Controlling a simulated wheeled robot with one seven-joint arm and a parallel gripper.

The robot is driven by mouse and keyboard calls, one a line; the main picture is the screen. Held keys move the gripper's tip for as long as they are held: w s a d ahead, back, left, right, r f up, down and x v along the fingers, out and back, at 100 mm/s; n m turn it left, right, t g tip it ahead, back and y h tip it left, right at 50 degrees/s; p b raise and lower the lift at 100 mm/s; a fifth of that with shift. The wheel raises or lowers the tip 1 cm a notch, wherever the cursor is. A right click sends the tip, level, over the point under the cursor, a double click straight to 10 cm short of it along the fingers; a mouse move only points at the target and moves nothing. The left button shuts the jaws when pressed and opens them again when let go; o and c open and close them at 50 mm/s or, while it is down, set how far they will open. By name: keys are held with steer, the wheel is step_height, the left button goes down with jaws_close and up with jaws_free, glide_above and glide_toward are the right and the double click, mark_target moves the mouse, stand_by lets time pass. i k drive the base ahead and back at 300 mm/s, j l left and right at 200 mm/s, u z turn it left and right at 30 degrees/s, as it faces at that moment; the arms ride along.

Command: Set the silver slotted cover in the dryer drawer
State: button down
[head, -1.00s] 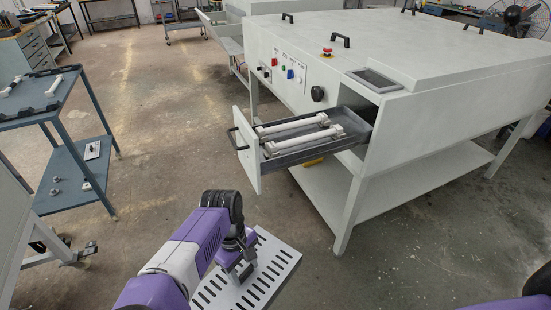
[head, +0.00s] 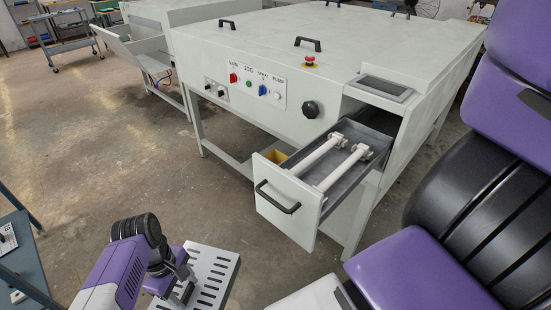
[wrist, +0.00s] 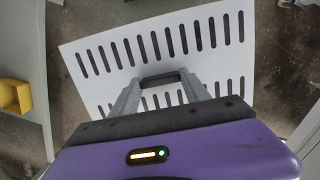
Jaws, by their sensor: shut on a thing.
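The silver slotted cover (head: 212,272) is a flat plate with rows of dark slots. My gripper (head: 184,282) is shut on it at the lower left of the head view. In the wrist view the cover (wrist: 110,60) lies across the picture, and my gripper (wrist: 160,84) is closed on its dark handle. The dryer drawer (head: 335,192) is a grey tray with a white front, pulled out of the white machine. Two white rollers (head: 330,165) lie along it. The cover is held in the air, left of and nearer than the drawer, apart from it.
The white machine (head: 270,118) carries knobs and a red button (head: 310,60) above the drawer. The drawer's black handle (head: 277,197) juts toward me. A blue table (head: 22,262) stands at left. Bare floor (head: 110,170) lies between.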

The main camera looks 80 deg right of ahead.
mark_target(326, 169)
steer(key=i+z, duration=0.25)
steer(key=i, duration=0.4)
steer(key=i+j+z, duration=0.2)
steer(key=i, duration=0.45)
